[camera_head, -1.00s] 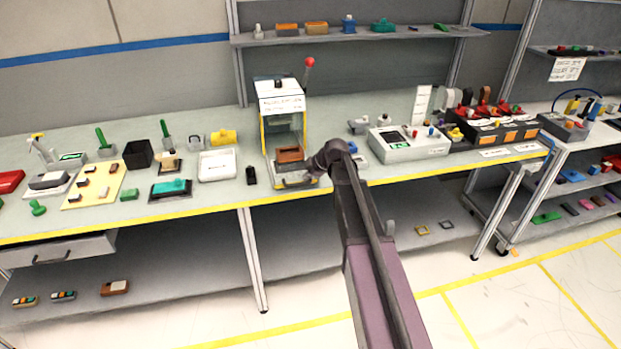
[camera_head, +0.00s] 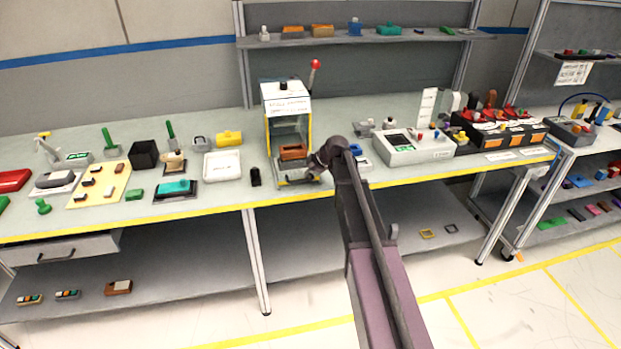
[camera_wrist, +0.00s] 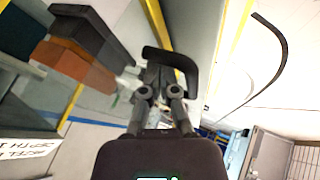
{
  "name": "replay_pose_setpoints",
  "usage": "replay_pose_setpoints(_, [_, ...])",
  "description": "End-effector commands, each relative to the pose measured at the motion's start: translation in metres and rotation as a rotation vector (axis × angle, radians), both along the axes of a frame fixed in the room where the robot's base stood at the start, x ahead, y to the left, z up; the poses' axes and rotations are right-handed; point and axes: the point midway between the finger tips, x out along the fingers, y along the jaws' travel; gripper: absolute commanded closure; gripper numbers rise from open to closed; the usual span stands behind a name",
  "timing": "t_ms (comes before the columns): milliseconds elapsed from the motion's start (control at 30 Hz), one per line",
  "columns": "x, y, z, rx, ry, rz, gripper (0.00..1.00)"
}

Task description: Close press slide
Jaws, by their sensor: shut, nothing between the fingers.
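The press (camera_head: 287,104) stands on the bench, with a white top, yellow-edged frame and red-knobbed lever. Its slide (camera_head: 298,181) sticks out a little at the front, with a dark handle on its front edge. An orange-brown block (camera_head: 293,152) sits on the slide, inside or at the mouth of the frame; it also shows in the wrist view (camera_wrist: 72,60). My gripper (camera_head: 317,166) is at the slide's front right. In the wrist view my gripper (camera_wrist: 160,88) is shut and empty, its tips close against the black handle (camera_wrist: 178,58). Actual contact is hard to tell.
A grey control box (camera_head: 412,146) stands right of the press, and a white tray (camera_head: 222,165) and small black item (camera_head: 255,176) stand left. The yellow bench edge (camera_head: 210,212) runs just in front. A shelf (camera_head: 350,42) is above.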

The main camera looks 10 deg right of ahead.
Motion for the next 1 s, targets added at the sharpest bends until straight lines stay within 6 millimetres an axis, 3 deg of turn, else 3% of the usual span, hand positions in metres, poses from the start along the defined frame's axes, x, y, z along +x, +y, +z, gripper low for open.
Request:
replay_pose_setpoints(33, [0.017,-0.001,0.000,0.000,-0.002,-0.001,1.00])
replay_pose_setpoints(600, [0.153,-0.001,0.000,0.000,-0.001,-0.002,1.00])
replay_pose_setpoints(800, [0.179,0.000,0.000,0.000,-0.002,-0.002,1.00])
replay_pose_setpoints(1000, [0.186,0.000,0.000,0.001,-0.003,-0.002,1.00])
